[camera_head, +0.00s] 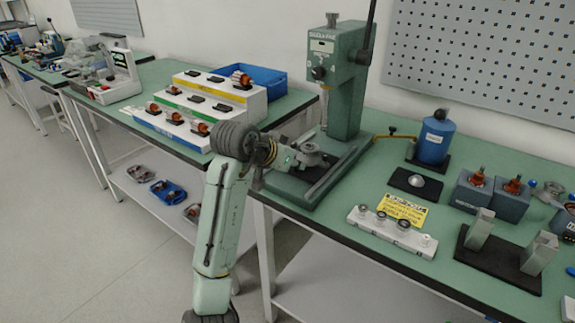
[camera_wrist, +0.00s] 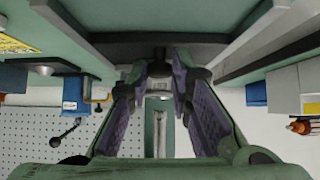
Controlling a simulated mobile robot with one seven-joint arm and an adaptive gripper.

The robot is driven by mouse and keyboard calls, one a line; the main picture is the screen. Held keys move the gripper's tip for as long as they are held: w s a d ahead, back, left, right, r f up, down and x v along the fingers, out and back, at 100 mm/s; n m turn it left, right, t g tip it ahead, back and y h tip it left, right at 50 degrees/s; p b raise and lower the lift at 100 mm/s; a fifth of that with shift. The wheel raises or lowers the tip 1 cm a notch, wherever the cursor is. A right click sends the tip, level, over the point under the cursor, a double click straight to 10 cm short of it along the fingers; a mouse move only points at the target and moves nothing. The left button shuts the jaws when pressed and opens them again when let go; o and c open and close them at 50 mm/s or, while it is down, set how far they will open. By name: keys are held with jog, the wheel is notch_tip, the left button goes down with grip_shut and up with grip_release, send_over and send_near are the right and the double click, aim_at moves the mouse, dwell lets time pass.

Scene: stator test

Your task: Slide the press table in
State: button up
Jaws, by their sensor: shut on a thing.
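The green press (camera_head: 345,95) stands at the front edge of the green bench. Its slide rails (camera_head: 335,176) run along the base, and the grey press table with a round part on it (camera_head: 309,150) sits at the front end, out from under the ram (camera_head: 324,108). My gripper (camera_head: 284,158) is at the table's front; its wrist partly hides that end. In the wrist view my gripper (camera_wrist: 160,76) has its purple-padded fingers closed on a small dark knob or handle (camera_wrist: 160,54) at the edge of a wide dark plate.
Right of the press are a blue bottle (camera_head: 435,138), a yellow label (camera_head: 404,210), a white block with rings (camera_head: 391,232) and a black stand with metal posts (camera_head: 500,260). A stepped rack (camera_head: 210,97) and blue bin (camera_head: 262,80) stand on the left bench.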

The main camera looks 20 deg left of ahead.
aim_at(309, 149)
jog(key=shift+w+d+r+p, duration=0.1)
jog(key=shift+w+d+p, duration=0.25)
jog(key=shift+w, duration=0.8)
jog(key=shift+w+d+f+p, duration=0.1)
jog(key=shift+w+d+p, duration=0.3)
jog(key=shift+w, duration=0.8)
jog(key=shift+w+d+r+p, duration=0.15)
jog(key=shift+w+d, duration=0.35)
jog(key=shift+w, duration=0.65)
jog(key=o, duration=0.6)
jog(key=shift+c, duration=0.2)
jog(key=shift+p+v, duration=1.1)
jog(key=shift+v, duration=0.75)
jog(key=shift+p+v, duration=0.45)
jog(key=shift+v, duration=0.65)
jog(key=shift+s, duration=0.1)
